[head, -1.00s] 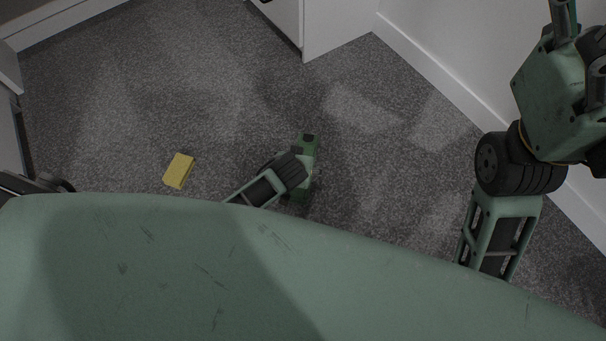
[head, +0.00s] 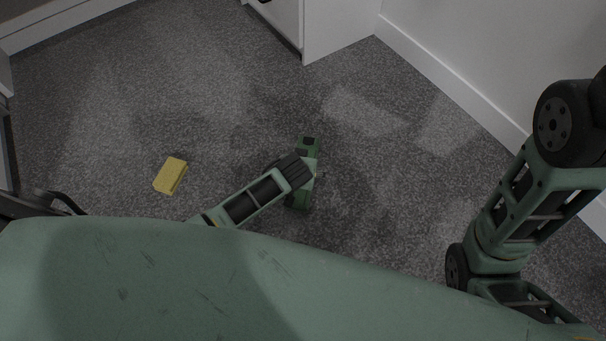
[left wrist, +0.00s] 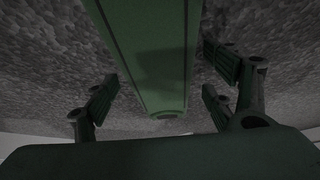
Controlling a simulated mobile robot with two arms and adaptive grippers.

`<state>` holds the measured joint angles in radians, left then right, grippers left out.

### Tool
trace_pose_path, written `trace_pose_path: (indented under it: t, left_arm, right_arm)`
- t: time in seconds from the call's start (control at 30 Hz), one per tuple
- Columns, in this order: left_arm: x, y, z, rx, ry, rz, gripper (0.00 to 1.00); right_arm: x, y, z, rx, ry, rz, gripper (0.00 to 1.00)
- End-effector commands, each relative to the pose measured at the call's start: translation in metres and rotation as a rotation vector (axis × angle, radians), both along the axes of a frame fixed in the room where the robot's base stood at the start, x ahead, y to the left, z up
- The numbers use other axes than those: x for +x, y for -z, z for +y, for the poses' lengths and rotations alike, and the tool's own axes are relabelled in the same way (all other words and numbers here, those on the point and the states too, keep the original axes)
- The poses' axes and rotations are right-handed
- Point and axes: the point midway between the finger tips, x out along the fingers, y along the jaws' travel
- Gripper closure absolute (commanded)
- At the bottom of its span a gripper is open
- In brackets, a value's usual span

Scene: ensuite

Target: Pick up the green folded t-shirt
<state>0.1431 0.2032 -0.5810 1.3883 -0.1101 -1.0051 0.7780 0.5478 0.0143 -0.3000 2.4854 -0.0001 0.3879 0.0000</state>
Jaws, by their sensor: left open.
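I see no green folded t-shirt that I can make out in either view. My left gripper (left wrist: 160,88) shows in the left wrist view with its dark green fingers spread apart, open. A long smooth green part runs from the top of that view down between the fingers; it looks like part of my own body, and I see no finger closed on it. In the head view my left arm reaches out over the carpet, but its fingers cannot be made out. My right arm hangs at the right side of the head view, and its gripper is out of sight.
A small yellow block (head: 170,175) lies on the grey carpet (head: 200,90). A white cabinet (head: 335,25) stands at the top, beside a white wall with a skirting board (head: 450,92). Dark furniture edges show at the far left. The carpet between is clear.

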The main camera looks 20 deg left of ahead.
Motion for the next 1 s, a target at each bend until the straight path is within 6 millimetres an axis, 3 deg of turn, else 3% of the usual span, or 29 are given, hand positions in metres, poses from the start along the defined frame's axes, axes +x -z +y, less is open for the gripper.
trace_pose_path:
  t: [0.27, 0.83, 1.0]
  left_arm:
    - [0.0008, 0.0002, 0.0003, 0.0, 0.0, -0.001, 0.24]
    - [0.0007, 0.0003, 0.0003, 0.0, 0.0, -0.001, 0.74]
    - [0.0011, -0.0001, 0.0001, 0.0, 0.0, -0.002, 0.76]
  right_arm:
    - [-0.0009, -0.001, 0.0002, 0.0, 0.0, -0.002, 0.14]
    - [-0.0006, -0.0006, 0.0003, 0.0, 0.0, -0.002, 0.14]
    - [-0.0005, -0.0007, 0.0003, -0.001, 0.0, -0.001, 0.14]
